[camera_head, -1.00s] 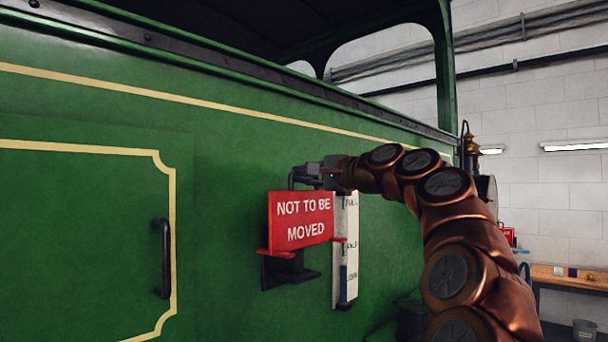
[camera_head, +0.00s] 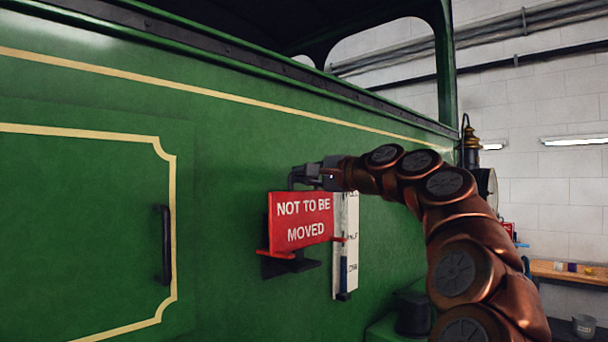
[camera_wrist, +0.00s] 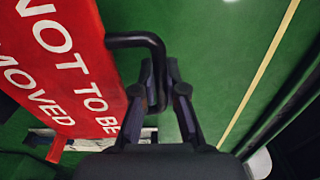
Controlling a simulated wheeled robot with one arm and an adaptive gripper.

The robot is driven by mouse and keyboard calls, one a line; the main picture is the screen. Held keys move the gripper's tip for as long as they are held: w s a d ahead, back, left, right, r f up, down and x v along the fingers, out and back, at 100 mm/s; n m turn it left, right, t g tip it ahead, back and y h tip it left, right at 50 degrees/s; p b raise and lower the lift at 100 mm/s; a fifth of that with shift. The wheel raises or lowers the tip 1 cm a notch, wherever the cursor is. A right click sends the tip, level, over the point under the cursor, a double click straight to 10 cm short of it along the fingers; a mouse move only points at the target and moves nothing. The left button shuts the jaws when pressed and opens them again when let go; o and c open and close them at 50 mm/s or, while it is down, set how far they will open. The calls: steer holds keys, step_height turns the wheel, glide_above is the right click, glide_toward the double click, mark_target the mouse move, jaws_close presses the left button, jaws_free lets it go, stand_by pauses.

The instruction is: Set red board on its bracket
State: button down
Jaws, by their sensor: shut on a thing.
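The red board (camera_head: 300,222) reads "NOT TO BE MOVED" and hangs upright beside the green tram side, with red tabs sticking out at its lower corners. It also shows in the wrist view (camera_wrist: 65,60). My gripper (camera_head: 303,176) is above the board's top edge, shut on its bent black handle, which shows in the wrist view (camera_wrist: 135,40). The black bracket (camera_head: 292,268) juts from the tram side just under the board; its upper part is hidden behind the board. I cannot tell whether the board touches it.
A white gauge strip (camera_head: 347,262) stands on the tram side just right of the board. A black door handle (camera_head: 164,245) is to the left. A wooden bench (camera_head: 570,272) and a bucket (camera_head: 584,326) are far right.

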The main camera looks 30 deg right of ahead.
steer(key=shift+s+f+b, duration=0.1)
steer(key=shift+f+b, duration=0.75)
steer(key=shift+f, duration=0.4)
steer(key=c, duration=1.2)
jaws_free()
steer(key=shift+o, duration=0.2)
steer(key=v, duration=1.2)
